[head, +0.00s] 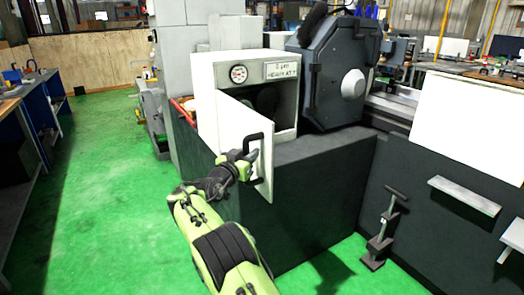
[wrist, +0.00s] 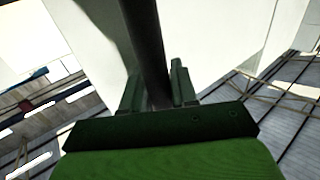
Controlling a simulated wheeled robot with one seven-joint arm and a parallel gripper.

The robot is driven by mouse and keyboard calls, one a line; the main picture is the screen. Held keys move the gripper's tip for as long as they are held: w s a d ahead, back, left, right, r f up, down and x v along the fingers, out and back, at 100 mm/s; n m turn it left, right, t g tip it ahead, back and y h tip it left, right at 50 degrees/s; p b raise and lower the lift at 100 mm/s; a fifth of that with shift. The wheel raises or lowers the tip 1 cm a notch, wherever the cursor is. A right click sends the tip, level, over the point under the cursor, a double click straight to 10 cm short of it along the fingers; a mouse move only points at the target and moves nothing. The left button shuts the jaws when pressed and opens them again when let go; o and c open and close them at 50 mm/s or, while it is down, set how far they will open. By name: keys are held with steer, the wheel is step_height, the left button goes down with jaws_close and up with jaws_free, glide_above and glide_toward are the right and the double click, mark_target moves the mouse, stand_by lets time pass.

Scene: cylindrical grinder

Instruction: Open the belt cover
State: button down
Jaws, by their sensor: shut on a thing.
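The belt cover (head: 238,133) is a white door on the front of a white box (head: 216,90) with a dial and a label plate. It stands partly open, swung out, and the dark inside of the box shows behind it. The door has a black bar handle (head: 254,143). My gripper (head: 243,158) is at the door's edge by the handle. In the wrist view my gripper (wrist: 158,92) has its two fingers on either side of the dark handle bar (wrist: 146,45), shut on it. The fingertips are small and partly hidden in the head view.
A dark grinder housing (head: 335,80) stands right of the box. The dark machine base (head: 310,190) lies below and right of my arm. A large white panel (head: 470,115) and a grey ledge (head: 464,195) are at the right. Green floor (head: 110,190) is free at the left, up to a workbench (head: 30,115).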

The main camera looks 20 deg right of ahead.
steer(key=shift+a+f+p, duration=0.15)
steer(key=shift+a+p, duration=0.05)
steer(key=shift+a, duration=0.9)
steer(key=shift+a+f+p, duration=0.15)
steer(key=shift+a, duration=0.9)
steer(key=c, duration=1.3)
jaws_free()
steer(key=o, duration=0.3)
steer(key=shift+s+r, duration=0.2)
steer(key=shift+o, duration=0.2)
steer(key=shift+a, duration=0.15)
steer(key=v, duration=1.5)
steer(key=shift+s+a, duration=0.15)
steer(key=shift+s, duration=0.15)
